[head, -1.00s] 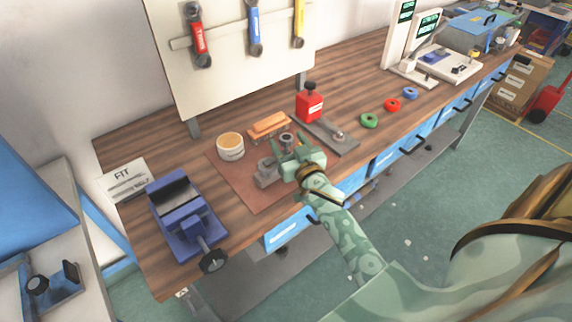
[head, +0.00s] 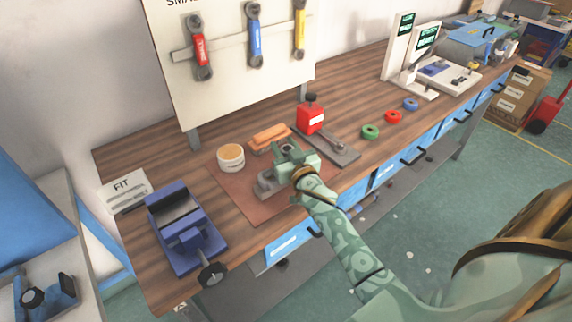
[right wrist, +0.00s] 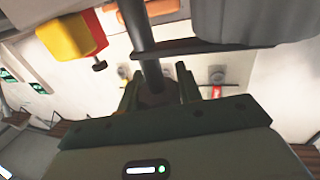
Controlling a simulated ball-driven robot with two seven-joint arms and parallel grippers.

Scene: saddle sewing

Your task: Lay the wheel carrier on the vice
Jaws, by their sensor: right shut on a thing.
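The wheel carrier (head: 268,186) is a grey metal part with an upright ring-shaped end, on the brown mat (head: 238,200). My right gripper (head: 290,158) is at its upright end and shut on it, covering part of it. In the right wrist view a dark rod (right wrist: 143,45) runs between the fingers (right wrist: 155,92); it appears to be part of the carrier. The blue vice (head: 186,240) stands at the bench's near left end, with a dark jaw gap on top and a handle at the front. It is left of the carrier and apart from it. My left gripper is out of view.
A FIT card (head: 122,190) lies behind the vice. Green, red and blue rings lie farther right. Bare wood separates mat and vice.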

